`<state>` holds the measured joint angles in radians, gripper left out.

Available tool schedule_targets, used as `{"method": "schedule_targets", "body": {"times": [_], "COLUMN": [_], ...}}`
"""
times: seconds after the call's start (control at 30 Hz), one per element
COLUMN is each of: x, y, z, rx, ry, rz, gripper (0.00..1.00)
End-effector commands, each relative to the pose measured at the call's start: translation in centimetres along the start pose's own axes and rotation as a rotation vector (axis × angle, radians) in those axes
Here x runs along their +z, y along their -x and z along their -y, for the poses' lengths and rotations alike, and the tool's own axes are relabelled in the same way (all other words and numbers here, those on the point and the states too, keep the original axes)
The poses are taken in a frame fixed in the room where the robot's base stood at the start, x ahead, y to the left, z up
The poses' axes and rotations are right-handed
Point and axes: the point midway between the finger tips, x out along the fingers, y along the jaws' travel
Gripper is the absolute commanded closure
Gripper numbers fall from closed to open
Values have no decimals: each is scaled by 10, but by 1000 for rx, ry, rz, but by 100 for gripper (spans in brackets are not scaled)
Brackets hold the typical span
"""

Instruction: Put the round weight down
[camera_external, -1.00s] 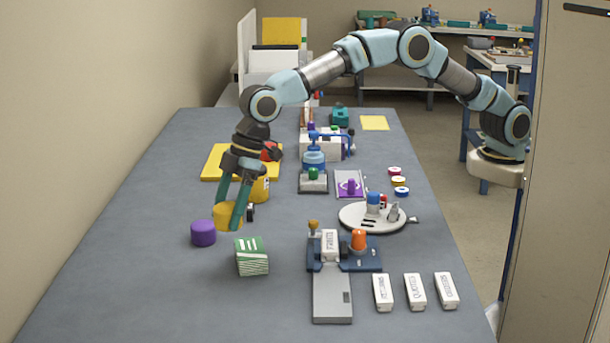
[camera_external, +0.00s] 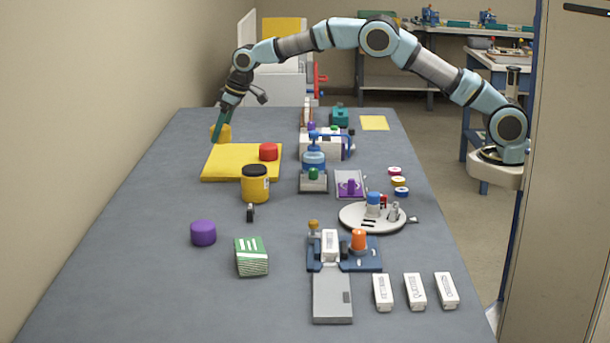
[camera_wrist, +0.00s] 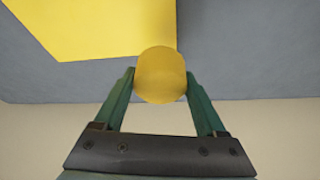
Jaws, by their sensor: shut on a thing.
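The round weight is a yellow cylinder (camera_external: 224,132), held at the far left of the table, just behind the yellow board (camera_external: 240,163). My gripper (camera_external: 218,132) is shut on it. In the wrist view the yellow weight (camera_wrist: 161,75) sits between the two green fingertips (camera_wrist: 160,82), and the yellow board (camera_wrist: 90,28) shows beyond it. I cannot tell whether the weight touches the table. A red round weight (camera_external: 268,152) lies on the board. A purple round weight (camera_external: 203,233) stands on the table at the front left.
A yellow jar with a black lid (camera_external: 255,184) and a small black object (camera_external: 250,213) stand in front of the board. A green-and-white stack (camera_external: 251,257) is nearer. Blue and white devices (camera_external: 314,170) stand to the right. The table's left strip (camera_external: 150,200) is clear.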

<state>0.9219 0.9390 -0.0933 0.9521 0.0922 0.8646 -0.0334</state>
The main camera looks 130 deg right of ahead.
Motion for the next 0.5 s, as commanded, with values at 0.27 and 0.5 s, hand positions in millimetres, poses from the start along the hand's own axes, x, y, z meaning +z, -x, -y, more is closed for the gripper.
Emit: {"method": "schedule_targets", "body": {"times": [0.27, 0.5], "x": [1, 8], "y": [5, -5], "z": [-102, -124], "rx": [63, 77], "ry": [-154, -189], "rz": [-5, -2], "gripper": [100, 100]}}
